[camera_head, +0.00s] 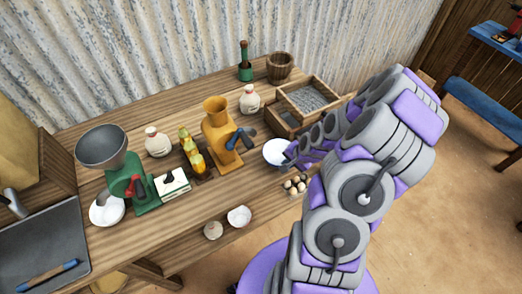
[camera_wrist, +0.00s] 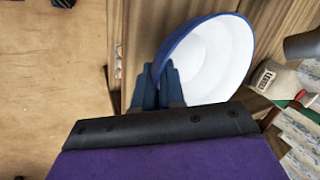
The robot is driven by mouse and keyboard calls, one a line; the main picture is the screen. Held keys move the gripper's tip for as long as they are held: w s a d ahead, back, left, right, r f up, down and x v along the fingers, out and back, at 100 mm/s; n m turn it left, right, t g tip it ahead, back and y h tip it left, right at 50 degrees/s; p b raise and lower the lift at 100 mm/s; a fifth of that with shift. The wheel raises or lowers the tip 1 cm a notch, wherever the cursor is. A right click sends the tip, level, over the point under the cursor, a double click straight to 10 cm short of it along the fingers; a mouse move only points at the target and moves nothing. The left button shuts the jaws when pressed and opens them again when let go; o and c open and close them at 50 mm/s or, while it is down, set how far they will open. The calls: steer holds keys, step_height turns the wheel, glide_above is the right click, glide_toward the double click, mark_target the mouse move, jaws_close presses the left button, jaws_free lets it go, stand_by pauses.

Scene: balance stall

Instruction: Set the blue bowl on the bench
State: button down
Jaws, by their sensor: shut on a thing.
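The blue bowl (camera_head: 277,152) has a blue rim and outside and a white inside. In the head view it is at the right part of the wooden bench (camera_head: 215,185), at the end of my arm. In the wrist view the bowl (camera_wrist: 212,60) is gripped by its rim and looks tilted there. My gripper (camera_wrist: 160,85) is shut on the rim with its dark blue fingers. The head view does not show clearly whether the bowl's base touches the bench top. My arm hides the bench's right end.
A white bowl (camera_head: 239,216) sits near the front edge. A green mill (camera_head: 125,175) stands at the left.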

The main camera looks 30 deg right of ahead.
steer(key=w, duration=0.3)
steer(key=shift+w+a+f+b, duration=0.1)
steer(key=shift+w+a+b, duration=0.1)
steer(key=shift+w+b, duration=0.1)
steer(key=b, duration=0.1)
glide_toward(260, 152)
steer(key=shift+w+a+f, duration=0.7)
steer(key=shift+a+f, duration=0.2)
steer(key=shift+f, duration=0.05)
steer(key=shift+w, duration=0.3)
steer(key=shift+w+d, duration=0.15)
steer(key=shift+d+f+b, duration=0.2)
steer(key=shift+d+b, duration=0.05)
steer(key=shift+b, duration=0.05)
step_height(260, 152, down, 3)
steer(key=shift+f+b, duration=0.1)
steer(key=shift+b, duration=0.5)
steer(key=shift+a, duration=0.4)
steer(key=c, duration=1.6)
jaws_free()
steer(key=shift+d, duration=0.1)
steer(key=shift+c, duration=0.2)
steer(key=shift+o, duration=0.7)
steer(key=shift+d, duration=0.2)
